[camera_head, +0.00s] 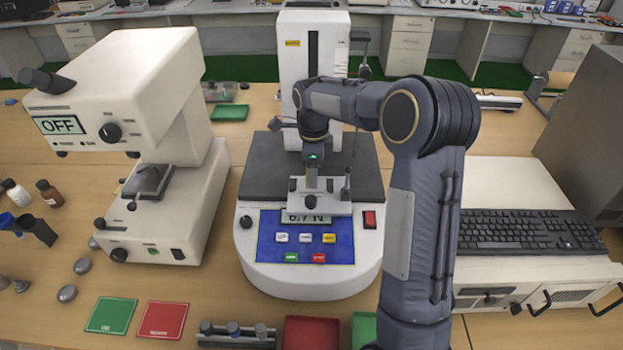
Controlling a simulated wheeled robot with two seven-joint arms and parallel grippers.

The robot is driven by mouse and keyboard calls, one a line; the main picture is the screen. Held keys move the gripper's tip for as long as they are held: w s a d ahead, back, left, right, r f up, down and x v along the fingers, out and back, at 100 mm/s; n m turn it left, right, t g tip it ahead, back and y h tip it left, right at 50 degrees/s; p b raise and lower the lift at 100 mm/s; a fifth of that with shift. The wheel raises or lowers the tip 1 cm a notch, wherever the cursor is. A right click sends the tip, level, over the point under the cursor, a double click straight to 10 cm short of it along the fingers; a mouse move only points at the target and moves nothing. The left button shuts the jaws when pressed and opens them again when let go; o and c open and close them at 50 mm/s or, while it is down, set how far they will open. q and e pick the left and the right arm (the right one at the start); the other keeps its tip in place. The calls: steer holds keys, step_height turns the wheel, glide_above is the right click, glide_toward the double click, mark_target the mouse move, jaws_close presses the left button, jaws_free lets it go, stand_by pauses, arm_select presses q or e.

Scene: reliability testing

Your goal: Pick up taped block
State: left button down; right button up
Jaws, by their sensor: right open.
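My right arm comes in from the right and reaches over the force tester (310,281), a white machine with a blue control panel and a tall column. My right gripper (318,186) points down at the front of the tester's dark platform (262,172), just above and behind the display. It is open. It overlaps light metal parts there, and I cannot tell gripper from fixture in places or whether they touch. I cannot make out a taped block; it may be hidden at the gripper or too small to tell. My left gripper is not in view.
A white instrument reading OFF (127,92) stands left of the tester. A keyboard (525,232) is at the right. A green mat (111,316), a red mat (163,320), a rack (235,338) and a red tray (311,334) lie along the front.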

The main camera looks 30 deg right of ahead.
jaws_close()
stand_by(0.3)
steer(key=shift+r, duration=0.15)
